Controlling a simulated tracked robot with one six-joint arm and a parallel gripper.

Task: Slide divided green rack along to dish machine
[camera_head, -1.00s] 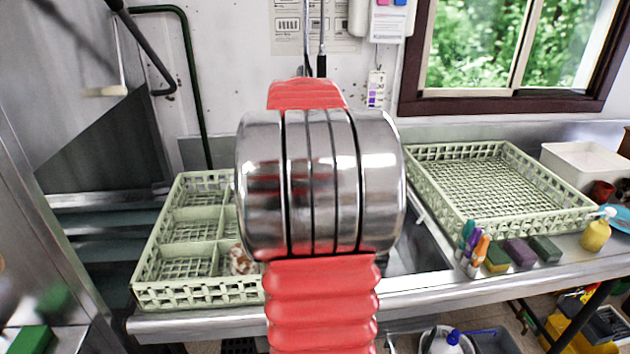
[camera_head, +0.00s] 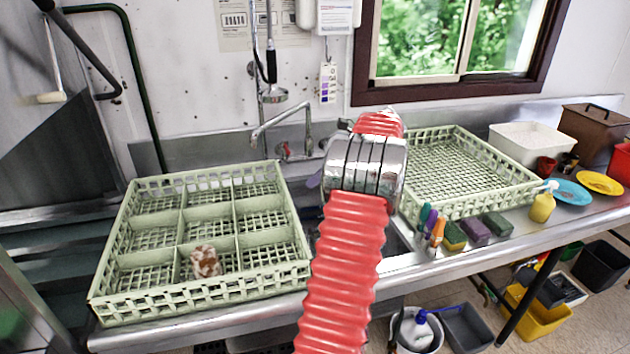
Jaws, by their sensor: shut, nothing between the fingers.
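The divided green rack (camera_head: 190,292) is pale green plastic with several square compartments. It sits flat at the left end of the steel counter, left of the sink. A crumpled brown-and-white item (camera_head: 206,262) lies in its front middle compartment. What seems to be the dish machine (camera_head: 50,110) is the grey steel body at the far left, with a dark handle and a shadowed opening beside the rack. My red ribbed arm rises right of the rack, with its steel joint above the sink. The joint hides my gripper, and no fingers can be made out.
An undivided green rack (camera_head: 470,200) stands right of the sink. A tap (camera_head: 285,125) rises behind the sink. Markers (camera_head: 430,226), sponges (camera_head: 476,231) and a yellow bottle (camera_head: 543,204) line the right front. A white tub (camera_head: 530,146) stands behind them. Buckets stand on the floor below.

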